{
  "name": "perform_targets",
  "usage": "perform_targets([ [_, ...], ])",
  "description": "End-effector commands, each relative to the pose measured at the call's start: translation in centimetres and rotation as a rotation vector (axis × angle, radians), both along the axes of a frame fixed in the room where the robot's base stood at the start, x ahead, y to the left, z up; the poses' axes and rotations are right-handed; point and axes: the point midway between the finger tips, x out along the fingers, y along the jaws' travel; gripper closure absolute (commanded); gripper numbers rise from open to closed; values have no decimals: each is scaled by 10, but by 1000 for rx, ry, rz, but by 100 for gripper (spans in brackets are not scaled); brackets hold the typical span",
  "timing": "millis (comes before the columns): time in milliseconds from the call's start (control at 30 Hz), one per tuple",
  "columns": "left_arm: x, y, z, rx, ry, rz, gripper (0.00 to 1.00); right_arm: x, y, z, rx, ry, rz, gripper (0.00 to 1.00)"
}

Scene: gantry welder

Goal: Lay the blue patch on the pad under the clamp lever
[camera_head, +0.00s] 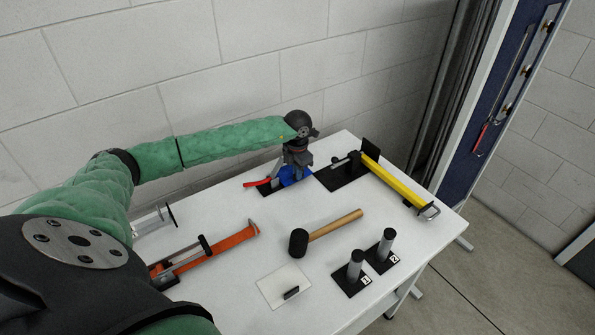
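The blue patch (297,177) is at the back of the white table, right below my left gripper (293,171). The gripper points down and covers part of the patch. Its fingers are small and partly hidden, so I cannot tell if they are open or shut, or if they hold the patch. A red lever (257,183) sticks out to the left beside the patch, over a dark base (268,190). The patch seems to be at this base's right side. I cannot tell if it touches the pad, which I cannot make out clearly. My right gripper is out of view.
A yellow bar (393,181) on a black plate (341,175) stands to the right. A mallet (327,234), an orange tool (230,240), a white plate (273,291) and two numbered posts (355,268) (386,245) stand nearer. A block wall is close behind the table.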

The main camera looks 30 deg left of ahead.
Motion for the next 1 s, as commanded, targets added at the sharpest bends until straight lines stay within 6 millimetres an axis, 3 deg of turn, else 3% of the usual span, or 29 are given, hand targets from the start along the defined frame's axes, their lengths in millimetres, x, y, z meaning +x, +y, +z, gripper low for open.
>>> perform_targets([
  [233, 0, 0, -3, 0, 0, 0, 100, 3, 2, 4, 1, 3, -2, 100],
  [367, 0, 0, -2, 0, 0, 0, 75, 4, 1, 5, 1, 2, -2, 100],
  [833, 0, 0, 1, 0, 0, 0, 75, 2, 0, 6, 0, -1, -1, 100],
  [1000, 1, 0, 8, 1, -1, 0, 75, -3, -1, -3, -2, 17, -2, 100],
])
